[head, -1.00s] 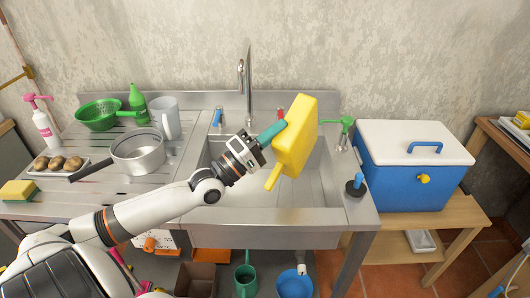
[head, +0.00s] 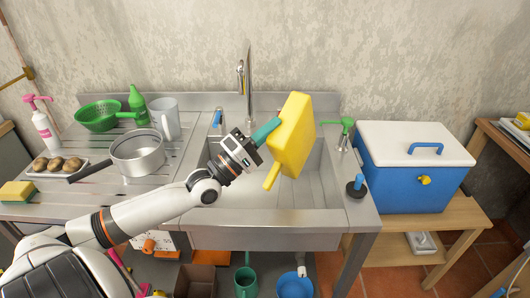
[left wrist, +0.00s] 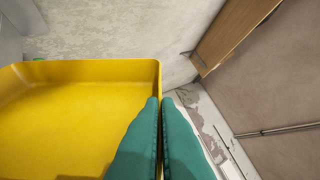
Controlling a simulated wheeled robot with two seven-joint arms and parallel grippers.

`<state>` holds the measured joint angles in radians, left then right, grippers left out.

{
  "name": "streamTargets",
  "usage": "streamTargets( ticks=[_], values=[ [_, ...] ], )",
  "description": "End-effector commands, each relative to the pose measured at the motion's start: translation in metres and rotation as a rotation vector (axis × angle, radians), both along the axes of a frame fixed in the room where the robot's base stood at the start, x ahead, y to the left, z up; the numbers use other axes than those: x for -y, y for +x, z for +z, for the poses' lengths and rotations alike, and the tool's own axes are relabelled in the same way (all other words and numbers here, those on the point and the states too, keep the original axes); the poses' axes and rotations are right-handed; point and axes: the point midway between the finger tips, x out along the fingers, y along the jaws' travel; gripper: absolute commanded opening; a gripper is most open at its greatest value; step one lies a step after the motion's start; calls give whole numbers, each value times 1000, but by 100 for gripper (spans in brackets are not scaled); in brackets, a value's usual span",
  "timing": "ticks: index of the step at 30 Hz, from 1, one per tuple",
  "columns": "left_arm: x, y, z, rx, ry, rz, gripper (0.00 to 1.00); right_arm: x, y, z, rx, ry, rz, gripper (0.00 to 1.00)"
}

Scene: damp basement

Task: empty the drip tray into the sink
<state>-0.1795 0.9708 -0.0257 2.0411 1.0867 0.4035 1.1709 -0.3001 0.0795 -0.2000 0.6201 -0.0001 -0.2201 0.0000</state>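The yellow drip tray (head: 292,135) is held up over the steel sink (head: 318,190), tipped steeply on its side. My left gripper (head: 266,131), with green fingers, is shut on the tray's wall at its upper left. In the left wrist view the green fingers (left wrist: 160,130) close on the right wall of the tray (left wrist: 75,110). The tray's inside shows there as plain yellow, with no liquid that I can make out. My right gripper is not in view.
A tall tap (head: 246,80) stands behind the sink. A saucepan (head: 137,151) and a green colander (head: 98,115) are on the drainboard at left. A blue cooler (head: 412,170) stands at right. A green pump (head: 342,130) and a black plunger-like item (head: 356,186) are on the sink's right rim.

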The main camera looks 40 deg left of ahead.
Motion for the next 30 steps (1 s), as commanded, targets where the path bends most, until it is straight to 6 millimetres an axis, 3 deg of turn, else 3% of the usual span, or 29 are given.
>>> streamTargets(
  ticks=[5, 15, 23, 30],
  values=[
    [0, 0, 8, -5, 63, -1, 0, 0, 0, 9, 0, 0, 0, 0],
    [0, 0, 36, -59, 493, -1, 0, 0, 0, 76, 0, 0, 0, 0],
    [0, 0, 34, -71, 612, 1, 0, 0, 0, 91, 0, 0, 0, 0],
    [0, 0, 52, -96, 829, -1, 0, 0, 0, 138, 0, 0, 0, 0]
  ],
)
